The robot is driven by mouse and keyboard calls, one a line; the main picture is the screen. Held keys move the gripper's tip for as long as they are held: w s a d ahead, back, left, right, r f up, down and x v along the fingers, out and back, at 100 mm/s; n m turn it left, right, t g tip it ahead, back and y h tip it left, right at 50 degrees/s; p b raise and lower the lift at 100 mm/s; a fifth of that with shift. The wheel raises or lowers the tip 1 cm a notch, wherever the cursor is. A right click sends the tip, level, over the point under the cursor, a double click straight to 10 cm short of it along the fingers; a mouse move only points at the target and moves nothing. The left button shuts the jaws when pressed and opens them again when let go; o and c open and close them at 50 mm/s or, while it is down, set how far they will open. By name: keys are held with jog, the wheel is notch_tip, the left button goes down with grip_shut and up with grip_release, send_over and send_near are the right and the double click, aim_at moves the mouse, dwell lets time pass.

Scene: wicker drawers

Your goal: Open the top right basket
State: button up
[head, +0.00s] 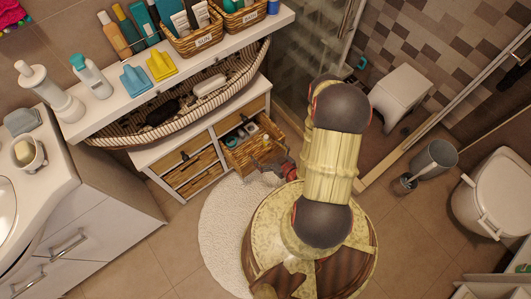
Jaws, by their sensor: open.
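The top right basket (236,158) is a wicker drawer in the white cabinet (212,134). It stands pulled out from the cabinet, with its inside showing and small pale items (243,131) lying in it. My gripper (262,164) is open at the front of this basket, close to its outer edge. Whether the fingers touch the basket cannot be told, as the fingertips are small and dark here. My arm hides part of the floor right of the basket.
Other wicker baskets (190,167) sit closed at the left of the cabinet. A striped long basket (215,100) lies on top, under a white shelf (150,85) with bottles. A round white rug (222,225) covers the floor in front. A toilet (500,190) and bin (436,160) stand right.

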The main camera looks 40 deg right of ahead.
notch_tip(320, 180, up, 7)
dwell(0.4)
dwell(0.5)
